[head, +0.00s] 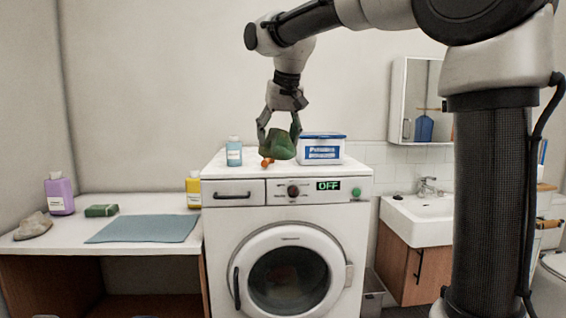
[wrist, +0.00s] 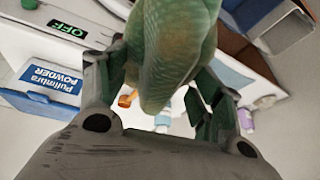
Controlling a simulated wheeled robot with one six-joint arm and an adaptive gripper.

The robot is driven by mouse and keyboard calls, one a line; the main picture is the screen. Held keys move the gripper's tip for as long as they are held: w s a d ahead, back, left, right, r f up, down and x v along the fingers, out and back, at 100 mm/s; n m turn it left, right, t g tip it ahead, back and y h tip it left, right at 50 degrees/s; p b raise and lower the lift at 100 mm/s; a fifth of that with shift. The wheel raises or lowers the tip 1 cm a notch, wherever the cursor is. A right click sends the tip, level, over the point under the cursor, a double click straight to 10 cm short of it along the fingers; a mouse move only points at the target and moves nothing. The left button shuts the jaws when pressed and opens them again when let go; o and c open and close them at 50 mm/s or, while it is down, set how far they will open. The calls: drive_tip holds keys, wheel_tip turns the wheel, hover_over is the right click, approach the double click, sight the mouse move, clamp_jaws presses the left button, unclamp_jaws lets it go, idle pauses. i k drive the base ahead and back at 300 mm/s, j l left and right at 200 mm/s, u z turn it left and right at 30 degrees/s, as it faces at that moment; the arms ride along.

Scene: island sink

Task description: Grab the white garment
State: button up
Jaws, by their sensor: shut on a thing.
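In the wrist view the green thing (wrist: 172,45) hangs between the two fingers. I see no clearly white garment. A beige-grey crumpled piece (head: 34,226), perhaps cloth, lies at the left end of the side counter, well away from my gripper. The washing machine (head: 222,240) has its round door shut, with something dim and reddish behind the glass.
A blue bottle (head: 234,152), a small orange thing (head: 267,162) and a powder box (head: 321,150) stand on the machine. The counter holds a blue mat (head: 146,229), purple bottle (head: 59,195), green block (head: 101,210) and yellow bottle (head: 193,190). A sink (head: 418,222) is at right.

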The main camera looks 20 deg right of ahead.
sight(37, 225)
drive_tip(key=i, duration=1.4)
